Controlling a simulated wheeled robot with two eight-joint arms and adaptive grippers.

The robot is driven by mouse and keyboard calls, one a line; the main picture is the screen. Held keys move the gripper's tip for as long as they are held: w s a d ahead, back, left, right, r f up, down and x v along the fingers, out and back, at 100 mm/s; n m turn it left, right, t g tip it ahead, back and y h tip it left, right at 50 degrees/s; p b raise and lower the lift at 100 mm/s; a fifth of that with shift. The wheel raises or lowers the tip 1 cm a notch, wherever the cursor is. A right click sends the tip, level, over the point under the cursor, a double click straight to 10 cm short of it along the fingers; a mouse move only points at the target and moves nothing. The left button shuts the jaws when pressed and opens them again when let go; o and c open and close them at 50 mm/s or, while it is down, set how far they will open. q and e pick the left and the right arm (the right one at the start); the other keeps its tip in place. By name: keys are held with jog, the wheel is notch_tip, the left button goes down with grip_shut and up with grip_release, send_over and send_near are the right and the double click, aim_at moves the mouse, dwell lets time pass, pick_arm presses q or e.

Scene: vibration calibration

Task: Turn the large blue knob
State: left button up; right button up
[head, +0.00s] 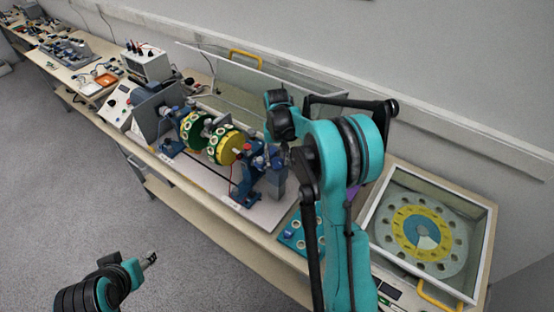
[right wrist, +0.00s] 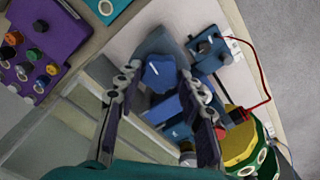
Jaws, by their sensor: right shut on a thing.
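The large blue knob (right wrist: 160,72) has rounded lobes and a short white mark. In the right wrist view it lies between the two fingers of my right gripper (right wrist: 163,84), which is shut on it. In the head view my teal right arm reaches over the right end of the blue-framed test rig (head: 245,186) and partly hides it. I cannot make out the knob clearly there. My left gripper (head: 148,259) is at the lower left, over the floor and away from the bench. Its jaws are too small to judge.
A green and yellow drum (head: 229,149) sits on the rig beside my right gripper. A clear panel (head: 215,62) stands behind it. A glass-sided box with a yellow disc (head: 481,262) stands at the right. A purple panel with knobs (right wrist: 40,40) shows in the right wrist view.

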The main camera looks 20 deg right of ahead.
aim_at(277, 161)
jog(key=shift+n, duration=0.7)
jog(key=o, duration=1.2)
jog(key=shift+c, duration=0.2)
jog(key=shift+r, duration=0.15)
notch_tip(277, 161, up, 12)
